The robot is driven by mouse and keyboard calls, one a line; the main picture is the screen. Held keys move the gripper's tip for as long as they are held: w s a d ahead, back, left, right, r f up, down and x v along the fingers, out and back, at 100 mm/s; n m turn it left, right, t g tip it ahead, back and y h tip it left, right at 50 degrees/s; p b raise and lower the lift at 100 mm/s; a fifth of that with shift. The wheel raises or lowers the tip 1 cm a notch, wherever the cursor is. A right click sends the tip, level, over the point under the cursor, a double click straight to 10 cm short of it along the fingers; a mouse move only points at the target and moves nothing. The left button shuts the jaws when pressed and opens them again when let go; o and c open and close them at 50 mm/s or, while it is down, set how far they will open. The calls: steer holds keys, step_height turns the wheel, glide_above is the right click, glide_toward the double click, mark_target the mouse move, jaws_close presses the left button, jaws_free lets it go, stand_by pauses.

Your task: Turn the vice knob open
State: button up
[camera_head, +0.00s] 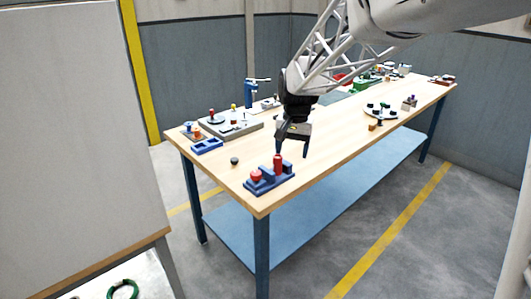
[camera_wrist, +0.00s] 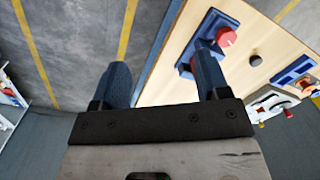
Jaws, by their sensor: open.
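A blue fixture (camera_head: 262,184), which looks like the vice, sits near the table's front corner. It carries a low red knob (camera_head: 256,176) on its left and a taller red upright piece (camera_head: 278,166) near its middle. In the wrist view the blue base (camera_wrist: 220,22) and a red knob (camera_wrist: 226,37) show beyond the right finger, which hides part of the fixture. My gripper (camera_head: 294,146) points down above and slightly behind the fixture. Its two blue fingers are apart with nothing between them, as the wrist view (camera_wrist: 162,60) also shows. I see no contact with the fixture.
A small dark round piece (camera_head: 234,161) lies on the wooden table (camera_head: 330,150) left of the fixture. A blue tray (camera_head: 207,146) and a grey board with parts (camera_head: 230,126) stand farther back. A round white plate (camera_head: 380,112) is at the right. The table middle is clear.

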mark_target(256, 172)
steer(key=w+a+f+g, duration=0.2)
steer(key=w+a+f, duration=0.3)
steer(key=w, duration=0.2)
steer(key=w+a+f+m+g, duration=0.1)
steer(key=w+a+f, duration=0.3)
steer(key=w+a, duration=0.2)
steer(key=shift+w+f+g+y, duration=0.4)
steer(key=shift+w, duration=0.6)
steer(key=shift+s+f, duration=0.1)
steer(key=shift+f, duration=0.05)
steer(key=shift+x, duration=3.75)
steer(key=shift+c, duration=0.2)
steer(key=c, duration=0.9)
steer(key=shift+n+h, duration=0.6)
steer(key=shift+n, duration=1.2)
